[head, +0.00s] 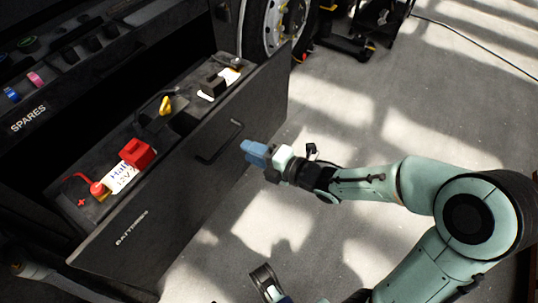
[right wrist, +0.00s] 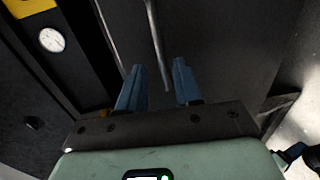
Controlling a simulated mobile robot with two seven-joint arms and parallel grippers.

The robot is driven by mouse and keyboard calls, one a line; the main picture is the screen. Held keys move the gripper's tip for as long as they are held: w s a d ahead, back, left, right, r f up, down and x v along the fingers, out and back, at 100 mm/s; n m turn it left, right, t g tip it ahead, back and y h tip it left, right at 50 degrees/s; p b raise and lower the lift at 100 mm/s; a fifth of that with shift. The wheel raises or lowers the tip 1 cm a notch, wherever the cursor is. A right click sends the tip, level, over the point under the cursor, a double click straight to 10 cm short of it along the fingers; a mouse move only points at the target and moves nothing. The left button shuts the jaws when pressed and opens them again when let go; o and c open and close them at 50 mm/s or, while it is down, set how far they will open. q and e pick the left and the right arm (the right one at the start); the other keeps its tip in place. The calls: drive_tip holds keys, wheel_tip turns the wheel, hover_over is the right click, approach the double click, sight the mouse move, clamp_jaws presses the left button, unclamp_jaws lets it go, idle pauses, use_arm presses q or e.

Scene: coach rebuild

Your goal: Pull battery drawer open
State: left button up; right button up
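The battery drawer's dark front (head: 185,195), lettered BATTERIES, stands out from the cabinet, so the drawer is partly open. Its black bar handle (head: 220,143) is on the outer face. My right gripper (head: 247,151), with blue fingers, points at the drawer front just right of the handle. In the right wrist view the fingers of my right gripper (right wrist: 160,88) are apart and empty, with the handle bar (right wrist: 157,45) ahead of the gap between them. I cannot tell whether they touch it. A part of my left gripper (head: 266,281) seems to show at the bottom edge, mostly cut off.
The drawer holds a red-capped item (head: 136,153), a yellow piece (head: 166,105) and white labels. The SPARES tray (head: 55,95) lies above left. A wheel (head: 275,25) stands behind the drawer. The floor (head: 340,120) to the right is clear, with a cable farther back.

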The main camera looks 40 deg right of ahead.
use_arm(q)
drive_tip(key=shift+s+f, duration=0.15)
use_arm(e)
drive_tip(key=v, duration=0.5)
drive_tip(key=shift+f, duration=0.15)
